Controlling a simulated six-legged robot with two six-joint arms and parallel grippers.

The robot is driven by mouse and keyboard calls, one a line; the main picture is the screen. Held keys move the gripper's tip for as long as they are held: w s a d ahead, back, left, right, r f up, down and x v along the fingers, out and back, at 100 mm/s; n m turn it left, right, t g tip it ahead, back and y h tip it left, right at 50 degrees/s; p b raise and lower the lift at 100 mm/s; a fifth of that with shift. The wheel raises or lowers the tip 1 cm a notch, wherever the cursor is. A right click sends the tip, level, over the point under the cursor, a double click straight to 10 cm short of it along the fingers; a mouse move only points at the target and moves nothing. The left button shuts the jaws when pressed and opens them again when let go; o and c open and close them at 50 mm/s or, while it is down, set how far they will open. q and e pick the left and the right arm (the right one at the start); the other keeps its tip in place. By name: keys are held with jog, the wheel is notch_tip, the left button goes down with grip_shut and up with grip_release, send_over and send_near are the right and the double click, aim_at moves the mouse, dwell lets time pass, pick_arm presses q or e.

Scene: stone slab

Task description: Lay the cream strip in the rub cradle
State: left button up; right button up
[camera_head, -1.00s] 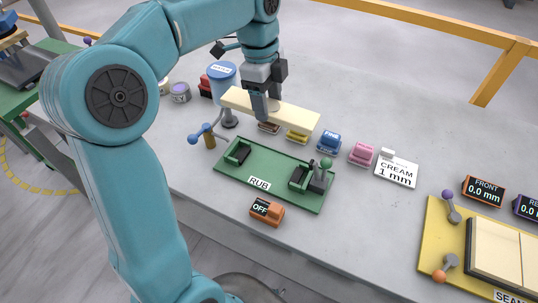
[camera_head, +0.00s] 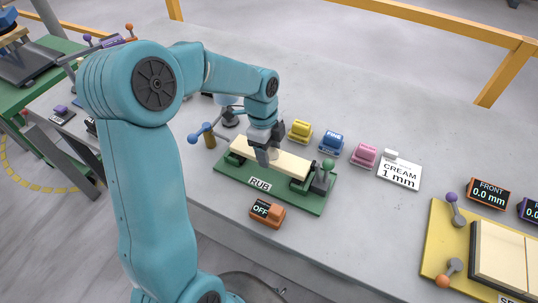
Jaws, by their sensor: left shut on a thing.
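The cream strip (camera_head: 287,163) lies lengthwise over the green rub cradle (camera_head: 228,182), between its dark end blocks. I cannot tell whether it rests fully on them. My left gripper (camera_head: 265,158) is shut on the strip near its middle, coming down from above. The cradle's plate carries a RUB label (camera_head: 260,184), and a green-knobbed lever (camera_head: 326,166) stands at its right end. My right gripper is not in view.
An orange OFF box (camera_head: 267,213) sits in front of the cradle. A blue-knobbed lever (camera_head: 203,133) stands at its left. Yellow (camera_head: 300,130), blue (camera_head: 331,141) and pink (camera_head: 364,154) blocks line the back, beside the CREAM 1 mm card (camera_head: 400,173). A yellow board (camera_head: 436,228) lies at right.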

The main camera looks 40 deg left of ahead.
pick_arm(q)
jog(key=shift+f, duration=1.25)
jog(key=shift+f, duration=0.15)
jog(key=o, duration=1.4)
notch_tip(320, 180, up, 12)
jog(key=a, duration=0.1)
jog(key=shift+s+a, duration=0.15)
jog(key=shift+s, duration=0.1)
jog(key=shift+s, duration=0.1)
